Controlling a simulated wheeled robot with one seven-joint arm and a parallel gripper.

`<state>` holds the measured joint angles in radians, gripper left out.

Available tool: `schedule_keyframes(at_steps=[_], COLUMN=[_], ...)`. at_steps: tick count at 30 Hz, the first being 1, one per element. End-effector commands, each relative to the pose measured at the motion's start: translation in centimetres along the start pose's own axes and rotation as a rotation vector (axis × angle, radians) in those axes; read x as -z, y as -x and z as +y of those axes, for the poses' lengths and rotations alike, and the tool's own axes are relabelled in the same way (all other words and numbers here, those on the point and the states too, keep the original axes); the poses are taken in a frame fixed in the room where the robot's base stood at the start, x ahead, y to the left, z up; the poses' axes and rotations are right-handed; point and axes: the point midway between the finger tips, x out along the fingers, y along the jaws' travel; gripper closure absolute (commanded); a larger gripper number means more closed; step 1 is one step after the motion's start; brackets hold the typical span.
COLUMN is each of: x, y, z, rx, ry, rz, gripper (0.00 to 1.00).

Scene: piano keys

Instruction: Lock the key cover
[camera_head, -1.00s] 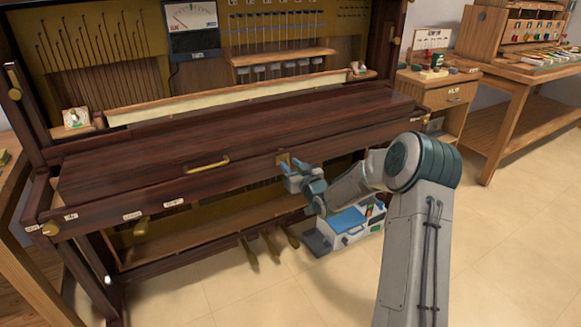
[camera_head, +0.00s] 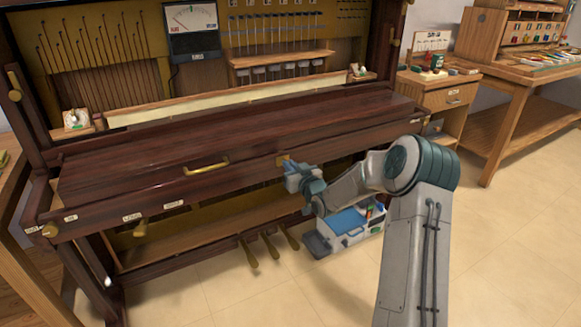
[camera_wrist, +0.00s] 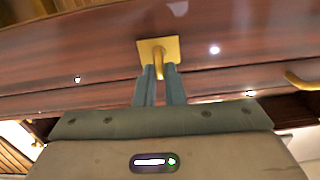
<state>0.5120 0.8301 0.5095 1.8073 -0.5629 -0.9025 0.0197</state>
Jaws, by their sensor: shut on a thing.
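The dark red-brown key cover (camera_head: 130,172) is down over the front of the piano, with a brass handle (camera_head: 206,166) on its face. To the right of the handle is a square brass lock plate (camera_head: 283,159), also in the wrist view (camera_wrist: 151,47). A brass lever (camera_wrist: 158,70) stands out from the plate. My gripper (camera_head: 289,169) is at the lock, its two grey-blue fingers (camera_wrist: 160,82) on either side of the lever and shut on it. The lever's far end is partly hidden between the fingers. I cannot tell whether the bolt is thrown.
Brass pedals (camera_head: 270,246) are below the piano. A tool box with a blue top (camera_head: 347,222) stands on the floor under my forearm. A wooden cabinet (camera_head: 440,95) and a workbench (camera_head: 530,72) are at the right. The floor at the lower right is clear.

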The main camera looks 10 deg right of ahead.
Motion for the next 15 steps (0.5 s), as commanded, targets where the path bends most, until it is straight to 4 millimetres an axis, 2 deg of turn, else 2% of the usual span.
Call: schedule_keyframes(at_steps=[15], x=[-0.05], y=[0.03], z=[0.50], rx=[-0.002], ry=[-0.417], rz=[0.001], gripper=[1.00])
